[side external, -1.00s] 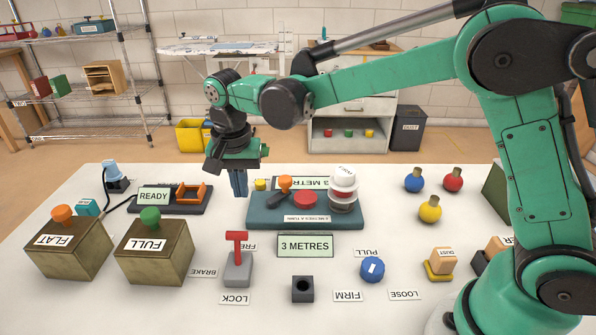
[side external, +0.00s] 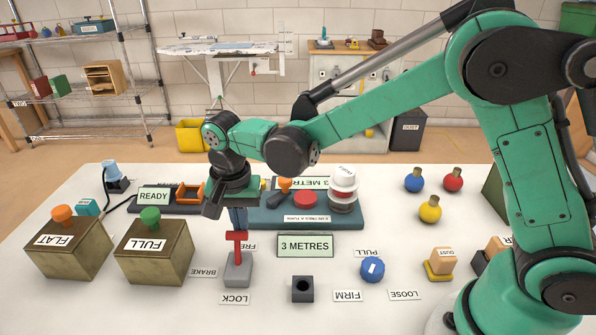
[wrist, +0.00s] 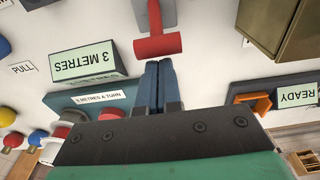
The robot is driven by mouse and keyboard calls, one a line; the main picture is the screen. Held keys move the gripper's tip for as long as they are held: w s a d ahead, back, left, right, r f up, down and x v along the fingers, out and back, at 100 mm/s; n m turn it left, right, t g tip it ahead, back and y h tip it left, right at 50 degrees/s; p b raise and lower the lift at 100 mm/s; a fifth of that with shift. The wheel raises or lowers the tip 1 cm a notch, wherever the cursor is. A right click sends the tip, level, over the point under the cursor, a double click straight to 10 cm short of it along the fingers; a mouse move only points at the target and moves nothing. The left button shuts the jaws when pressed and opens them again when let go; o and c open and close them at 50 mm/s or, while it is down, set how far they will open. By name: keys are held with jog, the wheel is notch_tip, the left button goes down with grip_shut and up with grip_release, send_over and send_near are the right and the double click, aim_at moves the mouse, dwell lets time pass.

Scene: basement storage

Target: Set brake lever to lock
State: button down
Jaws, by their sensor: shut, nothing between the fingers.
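The brake lever is a red T-shaped handle (side external: 237,240) on a grey base (side external: 238,270), and it stands upright in the side view. The LOCK label (side external: 235,299) lies in front of the base, and a partly hidden label starting "FRE" (side external: 250,246) lies behind it. The BRAKE label (side external: 202,272) is to the left. My gripper (side external: 238,229) is shut and empty, pointing down just behind the red handle. In the wrist view my blue fingertips (wrist: 159,66) are close together beside the red handle (wrist: 157,45). I cannot tell whether they touch it.
Boxes marked FLAT (side external: 68,249) and FULL (side external: 154,253) stand to the left. The 3 METRES sign (side external: 305,246) and a black socket block (side external: 303,289) are to the right. A teal panel (side external: 270,217) with knobs lies behind my gripper.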

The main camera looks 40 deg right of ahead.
aim_at(237, 238)
jog(key=shift+s+a+r+t+h, duration=0.3)
jog(key=shift+s+a+t+h, duration=0.1)
jog(key=shift+t+h, duration=0.25)
jog(key=shift+s+a+r+t+h, duration=0.25)
jog(key=shift+s+a+t+h, duration=0.3)
jog(key=shift+t+h, duration=0.15)
jog(key=s+a+t+h, duration=0.2)
jog(key=h, duration=0.1)
jog(key=shift+r+t, duration=0.1)
jog(key=shift+t, duration=0.25)
jog(key=shift+s+a+f, duration=0.2)
jog(key=shift+s+a, duration=0.35)
jog(key=shift+a, duration=0.05)
jog(key=shift+s, duration=0.1)
jog(key=shift+w+d+r, duration=0.2)
jog(key=shift+w+r, duration=0.05)
jog(key=shift+w+d+r, duration=0.9)
jog(key=shift+d+r, duration=0.05)
jog(key=shift+r, duration=0.05)
jog(key=s+a+f+v, duration=0.1)
jog(key=v, duration=0.8)
jog(key=shift+s+a, duration=0.25)
